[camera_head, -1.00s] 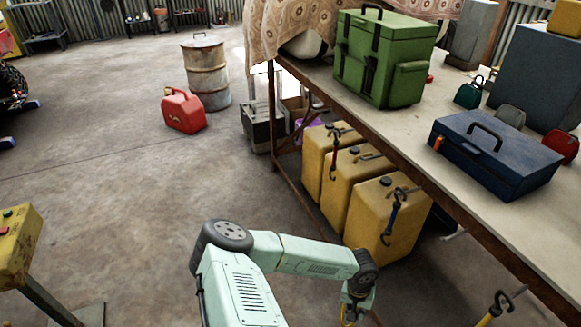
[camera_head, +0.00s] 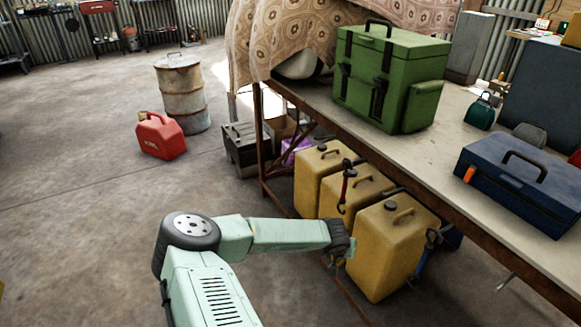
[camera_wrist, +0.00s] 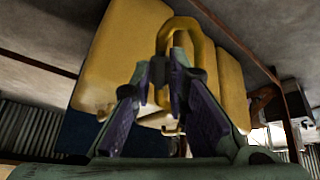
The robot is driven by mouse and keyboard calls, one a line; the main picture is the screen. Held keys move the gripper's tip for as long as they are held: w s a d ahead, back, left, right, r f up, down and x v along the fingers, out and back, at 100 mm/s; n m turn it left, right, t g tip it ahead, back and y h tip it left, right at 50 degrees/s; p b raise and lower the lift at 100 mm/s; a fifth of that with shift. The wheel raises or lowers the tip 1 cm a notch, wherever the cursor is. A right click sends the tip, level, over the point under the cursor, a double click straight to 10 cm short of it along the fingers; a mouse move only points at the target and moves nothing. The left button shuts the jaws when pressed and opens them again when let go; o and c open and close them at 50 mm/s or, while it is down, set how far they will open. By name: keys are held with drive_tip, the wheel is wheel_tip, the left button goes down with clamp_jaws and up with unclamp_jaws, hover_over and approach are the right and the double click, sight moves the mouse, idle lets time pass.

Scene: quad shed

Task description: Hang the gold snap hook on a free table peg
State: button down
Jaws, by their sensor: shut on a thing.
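My gripper (camera_wrist: 176,62) is shut on the gold snap hook (camera_wrist: 180,27), whose rounded loop sticks out past the fingertips in the wrist view. In the head view my gripper (camera_head: 344,252) is in front of the yellow cans, below the table's front edge; the hook is too small to make out there. A red-strapped hook (camera_head: 345,188) and a blue-strapped hook (camera_head: 427,252) hang along the table edge. A pale bare peg (camera_head: 505,281) seems to stick out under the edge, right of the blue one.
Several yellow cans (camera_head: 390,245) stand under the table (camera_head: 440,165), close behind my gripper. A green case (camera_head: 390,80) and a blue toolbox (camera_head: 520,185) sit on top. A red can (camera_head: 161,136) and a rusty drum (camera_head: 181,95) stand on open floor at left.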

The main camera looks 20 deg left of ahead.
drive_tip(key=w+a+r+m+t+h+b, duration=0.15)
drive_tip(key=a+r+t, duration=0.35)
drive_tip(key=r, duration=0.5)
drive_tip(key=a+r+m+t+h, duration=0.1)
drive_tip(key=a+r+t+h, duration=0.1)
drive_tip(key=a+r, duration=0.7)
drive_tip(key=w+a+r+m+t+h+b, duration=0.15)
drive_tip(key=a+r+t, duration=0.3)
drive_tip(key=r, duration=0.65)
drive_tip(key=w+d+f, duration=0.2)
drive_tip(key=w+d, duration=0.2)
drive_tip(key=w, duration=0.2)
drive_tip(key=shift+w+d+f+g, duration=0.25)
drive_tip(key=shift+d+f+g, duration=0.05)
drive_tip(key=shift+g, duration=0.15)
drive_tip(key=c, duration=1.5)
unclamp_jaws()
